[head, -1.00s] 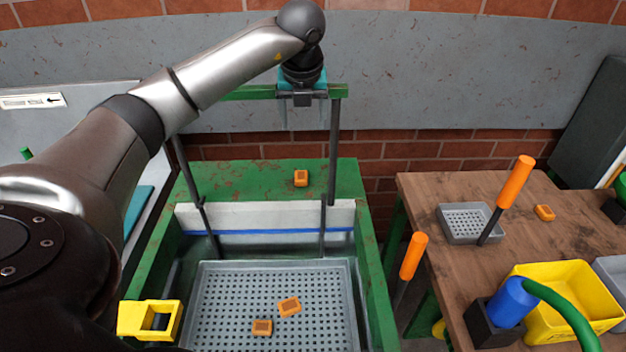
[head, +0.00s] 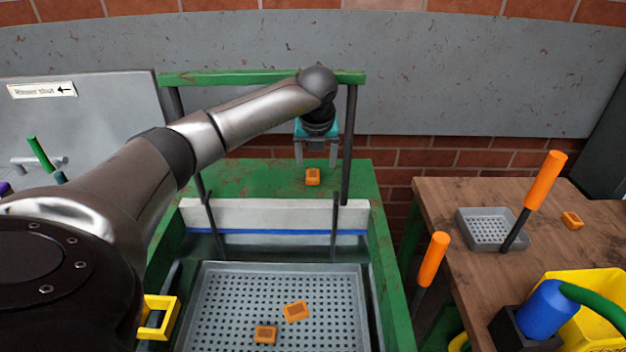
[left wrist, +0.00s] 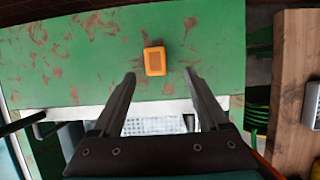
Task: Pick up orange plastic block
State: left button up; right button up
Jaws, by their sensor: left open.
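An orange plastic block (head: 313,177) lies on the green surface (head: 260,176) at the back of the washing station. It also shows in the left wrist view (left wrist: 154,61), just beyond and between my fingertips. My left gripper (head: 316,162) points down above and around the block's position, open and empty; its fingers (left wrist: 162,76) stand apart on either side in the left wrist view. Two more orange blocks lie in the grey perforated tray, one tilted (head: 296,311) and one nearer the front (head: 265,334). Another orange block (head: 572,220) lies on the wooden table. My right gripper is not in view.
A green frame bar (head: 240,78) with dark posts stands around my left arm. A white board (head: 270,216) separates the green surface from the perforated tray (head: 350,270). The wooden table (head: 450,200) at right holds a small grey tray (head: 485,229), orange-handled tools and a yellow bin (head: 600,290).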

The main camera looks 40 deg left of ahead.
aim_at(313, 174)
pick_arm(q)
jog(key=x, duration=0.3)
jog(key=b+x, duration=0.1)
jog(key=x, duration=0.1)
jog(key=shift+s+a, duration=0.25)
jog(key=shift+a, duration=0.05)
jog(key=shift+w+a+f, duration=0.1)
jog(key=shift+f, duration=0.25)
grip_shut()
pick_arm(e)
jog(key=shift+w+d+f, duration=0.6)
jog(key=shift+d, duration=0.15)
